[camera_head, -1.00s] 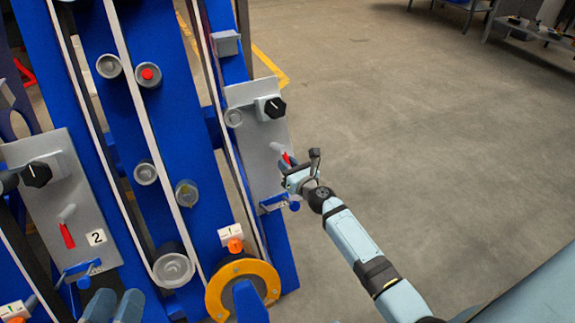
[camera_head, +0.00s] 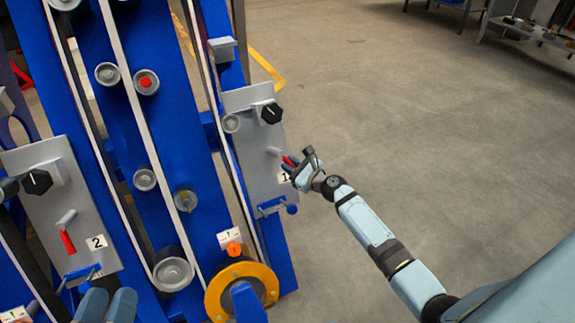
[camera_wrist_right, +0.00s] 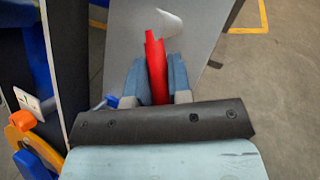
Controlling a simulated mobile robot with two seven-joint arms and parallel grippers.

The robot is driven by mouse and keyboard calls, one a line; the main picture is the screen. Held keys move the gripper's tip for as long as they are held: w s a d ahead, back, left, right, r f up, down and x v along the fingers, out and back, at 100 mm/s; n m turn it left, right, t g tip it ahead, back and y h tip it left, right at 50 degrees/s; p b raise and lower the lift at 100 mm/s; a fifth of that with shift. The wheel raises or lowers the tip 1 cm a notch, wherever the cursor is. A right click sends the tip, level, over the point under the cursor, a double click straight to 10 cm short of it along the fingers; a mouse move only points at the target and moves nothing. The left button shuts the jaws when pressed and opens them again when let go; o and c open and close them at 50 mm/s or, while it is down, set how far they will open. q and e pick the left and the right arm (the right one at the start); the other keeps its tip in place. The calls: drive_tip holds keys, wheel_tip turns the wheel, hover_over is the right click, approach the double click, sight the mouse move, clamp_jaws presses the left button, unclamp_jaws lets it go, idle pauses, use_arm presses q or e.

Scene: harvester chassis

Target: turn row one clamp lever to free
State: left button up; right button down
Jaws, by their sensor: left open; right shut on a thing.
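The row one clamp lever has a red handle (camera_head: 289,161) on a grey pivot. It sits on the right-hand grey plate (camera_head: 262,178), whose white "1" label is partly covered by my gripper. In the head view the handle slants right and slightly down from the pivot. My right gripper (camera_head: 297,169) is at the handle's outer end. In the right wrist view the red handle (camera_wrist_right: 157,68) stands between the blue fingers of my right gripper (camera_wrist_right: 157,80), which are shut on it. My left gripper (camera_head: 107,306) is open and empty at the bottom left, below the other plate.
A black knob (camera_head: 271,113) is above the lever, and a blue handle (camera_head: 275,209) is below it. The left plate (camera_head: 72,215), marked "2", has its own red lever (camera_head: 68,241). A yellow ring (camera_head: 241,292) is lower down. Open floor lies to the right.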

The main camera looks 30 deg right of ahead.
use_arm(q)
wheel_tip(320, 180, up, 5)
drive_tip(key=t+p, duration=0.2)
drive_tip(key=p, duration=0.1)
wheel_tip(320, 180, down, 7)
drive_tip(key=a+g+y+p, duration=0.2)
drive_tip(key=g+p, duration=0.1)
drive_tip(key=shift+s+a+n+y+p, duration=0.15)
drive_tip(key=shift+a+n+y+p, duration=0.15)
drive_tip(key=shift+a+p, duration=0.1)
use_arm(e)
drive_tip(key=shift+w+d+r+n+g+y, duration=0.35)
drive_tip(key=shift+n+g, duration=0.45)
drive_tip(key=shift+n, duration=0.8)
drive_tip(key=shift+d+r+n+g+y, duration=0.1)
drive_tip(key=shift+d+r+n+g, duration=0.5)
drive_tip(key=shift+n, duration=1)
drive_tip(key=shift+w+d+r+n+g+y, duration=0.15)
drive_tip(key=shift+w+d+n+g+y, duration=0.1)
drive_tip(key=shift+n+g, duration=1.05)
use_arm(q)
drive_tip(key=shift+f, duration=0.1)
use_arm(e)
drive_tip(key=shift+a+n+t, duration=0.1)
drive_tip(key=shift+n+t, duration=0.2)
drive_tip(key=c, duration=1.1)
unclamp_jaws()
drive_tip(key=shift+o, duration=0.2)
drive_tip(key=shift+s+r, duration=0.1)
